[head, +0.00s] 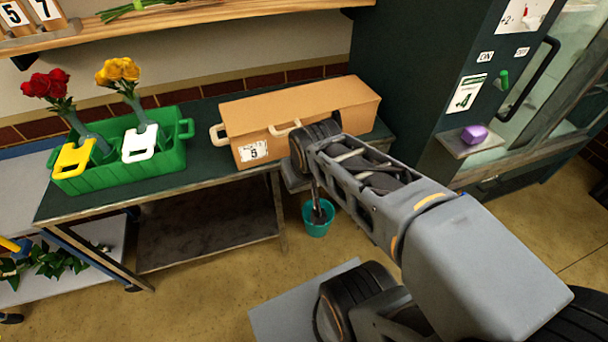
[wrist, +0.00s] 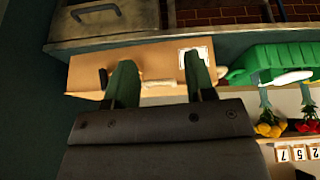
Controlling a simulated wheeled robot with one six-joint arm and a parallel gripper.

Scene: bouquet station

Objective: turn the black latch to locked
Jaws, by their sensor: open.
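A small black piece, which looks like the latch (wrist: 103,77), shows in the wrist view on the wooden box (wrist: 144,62), just left of my gripper's left finger. It is small and dark, and I cannot tell which way it is turned. In the head view the same tan box (head: 300,105) stands on the dark green bench; my arm covers part of its front, and I cannot make out the latch there. My gripper (wrist: 160,62) is open, its two green fingers wide apart over the box front with nothing visibly held. The head view hides the fingers behind my arm.
Pale handles (head: 284,129) stick out from the box, near a white label (head: 253,151). A green crate (head: 125,170) with red and yellow flowers stands left on the bench (head: 190,191). A teal bucket (head: 317,226) is on the floor. A dark cabinet (head: 410,60) rises at right.

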